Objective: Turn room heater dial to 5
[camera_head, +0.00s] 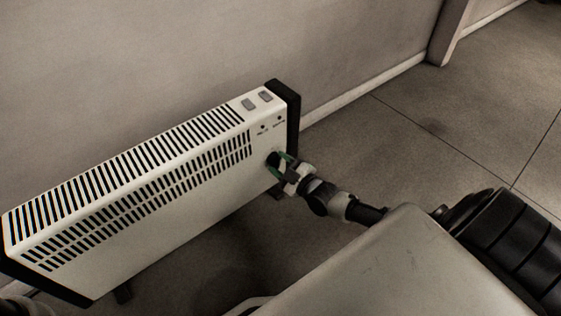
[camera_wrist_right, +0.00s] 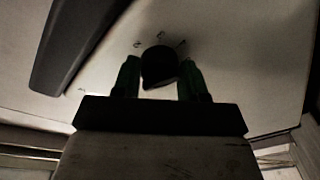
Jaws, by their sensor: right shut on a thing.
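The room heater (camera_head: 160,190) is a long white panel with black slots and black end caps, standing on the floor along the wall. Its black dial (camera_head: 272,159) is on the front face near the right end. My right gripper (camera_head: 281,166), with green fingers, is at the dial and partly covers it. In the right wrist view the gripper (camera_wrist_right: 160,80) has one finger on each side of the round black dial (camera_wrist_right: 160,66) and is shut on it. Small marks show around the dial; the numbers are too dark and blurred to read.
Two grey switches (camera_head: 257,100) are on the heater's top right end, with two small indicators below them. The wall (camera_head: 200,50) is close behind the heater. Open tiled floor (camera_head: 430,120) lies to the right.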

